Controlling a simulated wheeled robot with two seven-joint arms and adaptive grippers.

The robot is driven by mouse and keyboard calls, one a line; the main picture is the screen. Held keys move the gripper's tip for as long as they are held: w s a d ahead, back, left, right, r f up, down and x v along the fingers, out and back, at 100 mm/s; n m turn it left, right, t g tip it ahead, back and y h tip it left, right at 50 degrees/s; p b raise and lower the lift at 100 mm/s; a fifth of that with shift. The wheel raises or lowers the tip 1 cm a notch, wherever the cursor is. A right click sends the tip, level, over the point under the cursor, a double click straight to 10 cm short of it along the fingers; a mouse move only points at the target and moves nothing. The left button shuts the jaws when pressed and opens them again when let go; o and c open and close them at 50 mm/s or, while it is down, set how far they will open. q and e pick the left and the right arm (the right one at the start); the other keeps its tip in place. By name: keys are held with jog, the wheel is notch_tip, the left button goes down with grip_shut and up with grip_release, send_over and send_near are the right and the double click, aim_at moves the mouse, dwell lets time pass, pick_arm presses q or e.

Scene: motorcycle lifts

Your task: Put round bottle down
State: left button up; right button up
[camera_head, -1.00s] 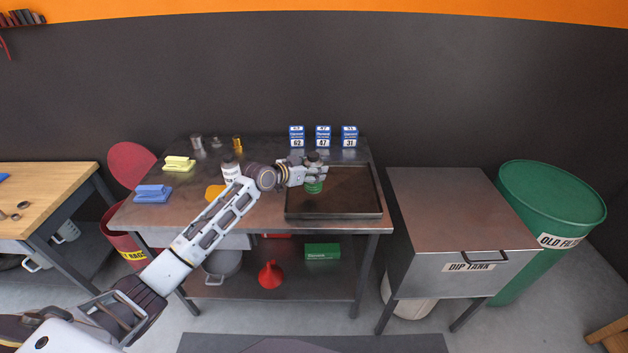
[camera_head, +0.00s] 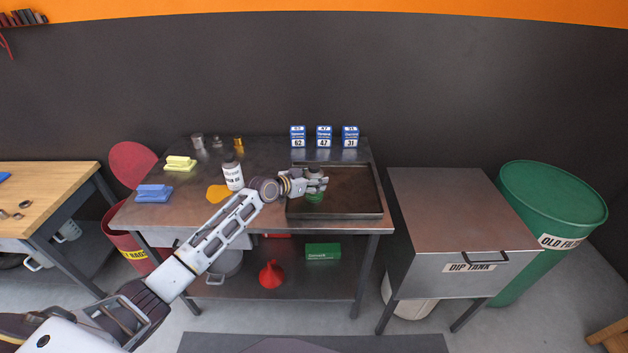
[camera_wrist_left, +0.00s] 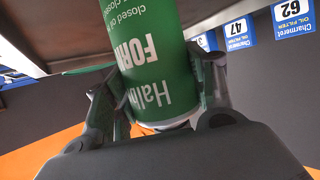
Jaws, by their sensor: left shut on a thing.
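The round bottle (camera_head: 314,196) is green with a dark top and sits between the fingers of my left gripper (camera_head: 316,183), over the left part of the dark tray (camera_head: 352,214). In the left wrist view the green bottle (camera_wrist_left: 160,60) with white lettering fills the middle, with a finger of the left gripper (camera_wrist_left: 165,105) on each side, shut on it. I cannot tell whether the bottle's base touches the tray. My right gripper is not in view.
A white bottle (camera_head: 232,176) and an orange cloth (camera_head: 218,193) are left of the gripper on the metal table (camera_head: 270,212). Blue filter boxes (camera_head: 324,137) stand behind the tray. The tray's right side is empty. A dip tank (camera_head: 465,225) stands to the right.

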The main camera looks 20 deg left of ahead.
pick_arm(q)
jog(key=o, duration=1.3)
jog(key=shift+r, duration=0.1)
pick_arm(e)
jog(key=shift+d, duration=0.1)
pick_arm(q)
jog(key=shift+v, duration=1.2)
jog(key=v, duration=0.9)
jog(key=shift+s+b, duration=0.25)
jog(key=shift+b, duration=0.05)
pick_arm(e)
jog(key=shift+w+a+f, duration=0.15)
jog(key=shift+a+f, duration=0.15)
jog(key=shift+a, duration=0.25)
